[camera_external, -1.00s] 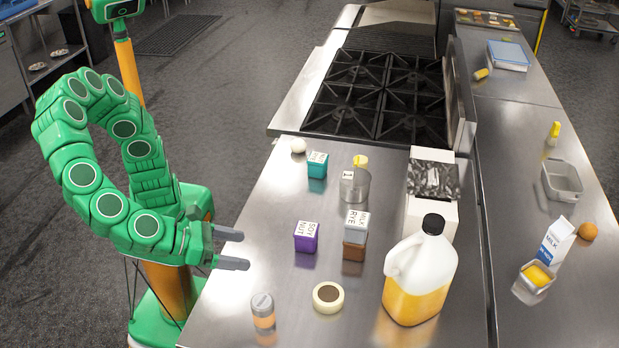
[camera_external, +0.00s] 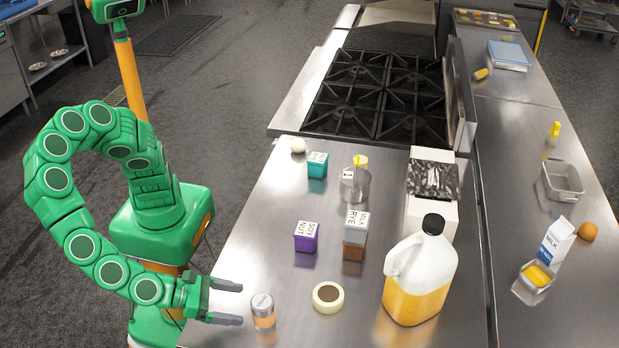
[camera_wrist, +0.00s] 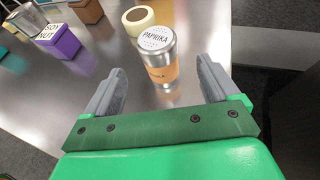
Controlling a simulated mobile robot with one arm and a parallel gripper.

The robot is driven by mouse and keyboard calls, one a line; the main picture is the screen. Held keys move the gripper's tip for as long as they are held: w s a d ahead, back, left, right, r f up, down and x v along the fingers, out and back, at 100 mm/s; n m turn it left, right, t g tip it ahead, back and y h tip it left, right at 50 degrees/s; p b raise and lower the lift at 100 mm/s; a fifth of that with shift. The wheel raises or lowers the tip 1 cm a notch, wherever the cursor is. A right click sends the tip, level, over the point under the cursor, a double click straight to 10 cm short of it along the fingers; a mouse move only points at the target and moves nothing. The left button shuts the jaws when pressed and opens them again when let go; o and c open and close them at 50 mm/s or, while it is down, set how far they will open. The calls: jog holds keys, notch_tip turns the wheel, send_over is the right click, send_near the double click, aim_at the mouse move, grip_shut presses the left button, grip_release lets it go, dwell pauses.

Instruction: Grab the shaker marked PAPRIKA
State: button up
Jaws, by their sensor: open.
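The shaker (camera_external: 263,311) stands upright near the front left edge of the steel counter. It has a silver top and an orange-brown band. In the wrist view its lid reads PAPRIKA on the shaker (camera_wrist: 157,58). My gripper (camera_external: 242,304) is open just left of the shaker, its two grey fingers pointing at it. In the wrist view my gripper (camera_wrist: 160,88) has the shaker ahead, between the lines of the fingers and slightly beyond the tips. The fingers do not appear to touch it.
A cream tape-like ring (camera_external: 328,297) lies right of the shaker. A purple box (camera_external: 306,237), a brown box (camera_external: 354,252) and a large jug (camera_external: 418,285) stand farther off. The stove (camera_external: 378,95) is at the back. Bare counter lies between the purple box and shaker.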

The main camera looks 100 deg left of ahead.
aim_at(261, 307)
jog(key=shift+x, duration=3.8)
jog(key=shift+a, duration=0.1)
jog(key=c, duration=1.2)
